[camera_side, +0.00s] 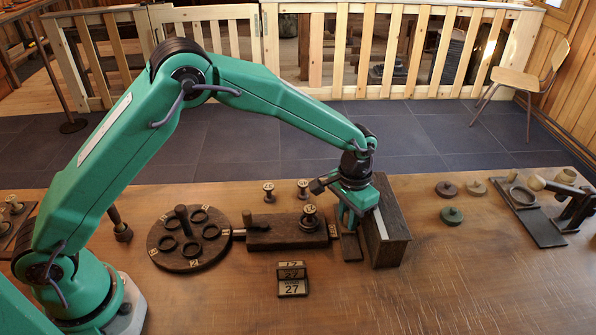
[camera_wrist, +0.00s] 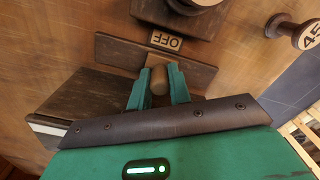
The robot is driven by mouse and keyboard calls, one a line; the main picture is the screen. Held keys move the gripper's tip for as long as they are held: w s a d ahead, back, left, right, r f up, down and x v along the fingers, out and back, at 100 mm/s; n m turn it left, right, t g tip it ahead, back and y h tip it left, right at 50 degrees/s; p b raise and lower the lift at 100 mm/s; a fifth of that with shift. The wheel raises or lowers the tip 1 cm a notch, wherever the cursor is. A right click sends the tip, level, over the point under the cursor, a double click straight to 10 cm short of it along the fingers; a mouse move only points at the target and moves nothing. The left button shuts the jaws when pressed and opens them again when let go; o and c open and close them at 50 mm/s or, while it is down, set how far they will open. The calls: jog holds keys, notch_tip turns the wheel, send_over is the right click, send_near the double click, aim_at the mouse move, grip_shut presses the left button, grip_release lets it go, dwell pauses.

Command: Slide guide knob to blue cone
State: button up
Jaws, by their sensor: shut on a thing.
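The guide knob (camera_wrist: 160,78) is a short brown cylinder that shows between the green fingers in the wrist view. My gripper (camera_wrist: 159,88) is shut on it, a finger on each side. The knob stands over a dark flat strip (camera_wrist: 118,52) beside a small label reading OFF (camera_wrist: 166,41). In the side view my gripper (camera_side: 347,216) points down over the same strip (camera_side: 350,248), just left of a dark box (camera_side: 393,243) with a pale stripe. The fingers hide the knob there. I cannot make out a blue cone in either view.
Left of the strip is a dark block (camera_side: 272,238) carrying a spool (camera_side: 309,221). Farther left is a round disc (camera_side: 163,257) with rings and a post. Several small discs (camera_side: 451,215) lie right of the box. The front right table is clear.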

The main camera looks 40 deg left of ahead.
jog(key=shift+w+a, duration=1.1)
jog(key=shift+w, duration=0.05)
jog(key=o, duration=0.7)
jog(key=shift+o, duration=0.2)
jog(key=shift+r, duration=0.1)
notch_tip(320, 180, up, 7)
dwell(0.8)
grip_shut()
